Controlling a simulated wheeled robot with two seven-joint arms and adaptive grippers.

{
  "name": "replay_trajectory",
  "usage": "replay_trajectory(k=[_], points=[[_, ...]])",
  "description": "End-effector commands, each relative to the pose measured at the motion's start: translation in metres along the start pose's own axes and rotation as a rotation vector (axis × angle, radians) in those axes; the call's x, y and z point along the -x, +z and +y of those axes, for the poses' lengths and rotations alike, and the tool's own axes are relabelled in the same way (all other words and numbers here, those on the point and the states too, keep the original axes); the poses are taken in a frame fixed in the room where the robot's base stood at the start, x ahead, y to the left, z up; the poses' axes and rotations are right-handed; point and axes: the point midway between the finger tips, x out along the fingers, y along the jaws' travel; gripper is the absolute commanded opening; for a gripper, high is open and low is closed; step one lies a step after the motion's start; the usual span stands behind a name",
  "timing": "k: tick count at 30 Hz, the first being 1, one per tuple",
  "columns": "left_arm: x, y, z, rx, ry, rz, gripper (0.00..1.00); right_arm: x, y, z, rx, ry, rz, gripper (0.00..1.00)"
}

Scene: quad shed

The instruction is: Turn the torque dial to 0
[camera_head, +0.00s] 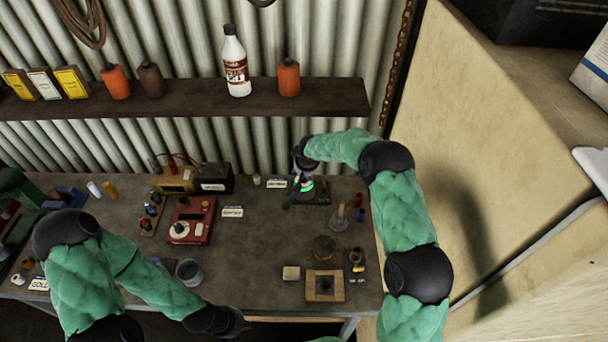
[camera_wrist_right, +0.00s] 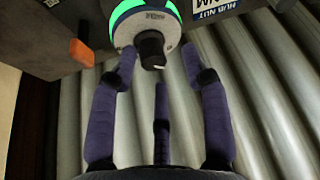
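A round grey device (camera_wrist_right: 147,25) with a bright green band and a small dark knob (camera_wrist_right: 151,62) on its face shows at the top of the right wrist view; I take it as the torque dial. Its green band also shows in the head view (camera_head: 307,187), on a dark base at the back right of the bench. My right gripper (camera_wrist_right: 158,60) has its fingers spread, two tips on either side of the knob and the third below it. I cannot tell if they touch it. Dial markings are unreadable. My left gripper (camera_head: 228,321) is low at the bench's front edge; its fingers are unclear.
A red box (camera_head: 198,212) with a white dial stands left of centre on the bench (camera_head: 245,255). A small card (camera_head: 277,183) stands left of the green-banded device. A wooden peg stand (camera_head: 339,222) is to its right. A shelf (camera_head: 200,101) with bottles runs above.

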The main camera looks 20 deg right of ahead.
Motion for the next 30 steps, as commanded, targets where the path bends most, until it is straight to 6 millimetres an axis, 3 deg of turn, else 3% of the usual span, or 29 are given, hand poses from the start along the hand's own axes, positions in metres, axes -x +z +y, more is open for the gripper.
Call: replay_trajectory(k=[6, 11, 24, 30], points=[[0.000, 0.000, 0.000, 0.000, 0.000, 0.000, 0.00, -0.001, 0.004, 0.000, 0.000, 0.000, -0.009, 0.47], [0.000, 0.000, 0.000, 0.000, 0.000, 0.000, 0.00, 0.012, 0.004, 0.000, 0.001, 0.000, -0.010, 0.47], [0.000, 0.000, 0.000, 0.000, 0.000, 0.000, 0.00, 0.091, 0.002, -0.001, 0.001, 0.000, -0.006, 0.47], [0.000, 0.000, 0.000, 0.000, 0.000, 0.000, 0.00, 0.112, 0.001, -0.002, 0.002, 0.000, -0.007, 0.47]])
